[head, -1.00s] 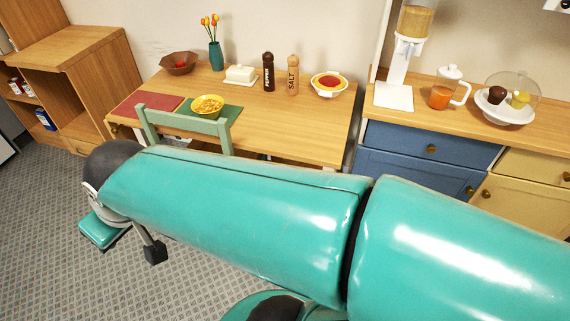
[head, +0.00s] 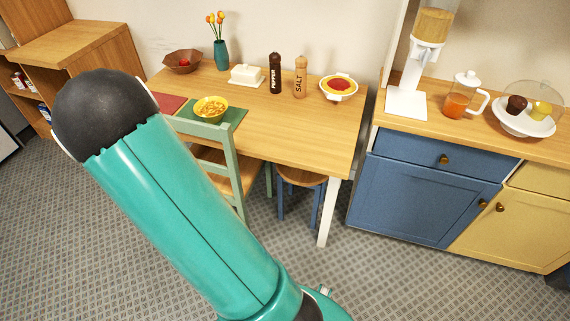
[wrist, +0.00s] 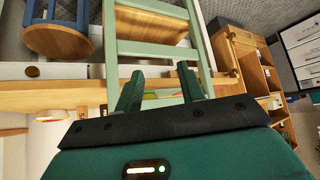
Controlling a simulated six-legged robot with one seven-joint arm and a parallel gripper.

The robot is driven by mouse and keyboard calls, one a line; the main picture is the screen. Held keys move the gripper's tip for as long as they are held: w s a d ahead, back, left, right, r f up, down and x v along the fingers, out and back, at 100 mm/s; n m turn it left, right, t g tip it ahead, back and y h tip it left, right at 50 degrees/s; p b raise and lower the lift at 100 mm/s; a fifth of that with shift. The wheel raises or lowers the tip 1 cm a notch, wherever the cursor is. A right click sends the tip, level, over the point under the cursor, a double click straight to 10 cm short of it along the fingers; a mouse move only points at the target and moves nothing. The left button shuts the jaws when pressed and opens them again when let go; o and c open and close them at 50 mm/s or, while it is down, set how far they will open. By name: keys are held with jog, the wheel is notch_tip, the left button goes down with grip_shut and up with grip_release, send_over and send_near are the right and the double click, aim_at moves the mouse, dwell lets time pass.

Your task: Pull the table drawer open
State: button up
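The wooden table (head: 300,138) stands against the wall in the head view, its front largely hidden by the green chair and my arm. In the wrist view, which looks upside down, the table's wooden edge (wrist: 45,98) runs across the left, beside a pale front panel (wrist: 65,71) with a round knob (wrist: 32,72). Another knob (wrist: 232,73) shows to the right of the chair. I cannot tell any drawer to be pulled out. My gripper (wrist: 160,85) is open and empty, its fingers apart in front of the chair back, away from both knobs. The head view does not show it.
The green chair (head: 207,131) stands at the table's front, and a blue-legged stool (head: 301,178) is under the table. Bowls, shakers and a vase stand on top. A blue cabinet (head: 425,200) is at right. The carpet (head: 390,285) in front is clear.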

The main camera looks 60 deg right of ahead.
jog(key=s+d+f+m+g+h, duration=0.1)
jog(key=s+d+f+g+h, duration=0.1)
jog(key=s+d+f+h, duration=0.55)
jog(key=s+d+f+n+h, duration=0.2)
jog(key=s+d+f, duration=0.1)
jog(key=s+d, duration=0.4)
jog(key=s+d+f+n+h, duration=0.1)
jog(key=s+d+f+h, duration=0.15)
jog(key=s+d, duration=0.5)
jog(key=shift+g, duration=0.4)
jog(key=d, duration=0.4)
jog(key=w+d, duration=0.1)
jog(key=d, duration=0.3)
jog(key=w+d, duration=0.1)
jog(key=d, duration=0.3)
jog(key=shift+d+f, duration=0.2)
jog(key=shift+f, duration=0.1)
grip_shut()
